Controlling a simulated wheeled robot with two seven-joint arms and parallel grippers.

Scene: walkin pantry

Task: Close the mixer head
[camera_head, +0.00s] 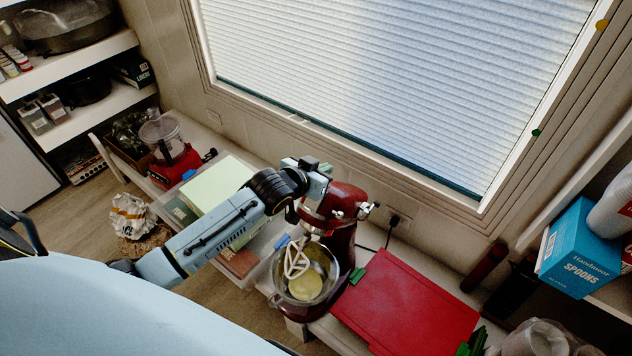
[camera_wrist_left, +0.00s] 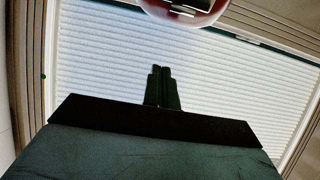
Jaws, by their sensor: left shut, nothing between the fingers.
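The red stand mixer (camera_head: 343,232) stands on the low bench below the window. Its head (camera_head: 345,197) looks tilted up, and my left wrist partly covers it. Contact cannot be told. My right gripper is out of view.
A red flat board or box (camera_head: 408,305) lies right of the mixer. A pale green box (camera_head: 222,185) and a red food processor (camera_head: 175,163) stand to the left. A blue spoons box (camera_head: 570,250) is on the right shelf. The window blind (camera_head: 390,80) is behind.

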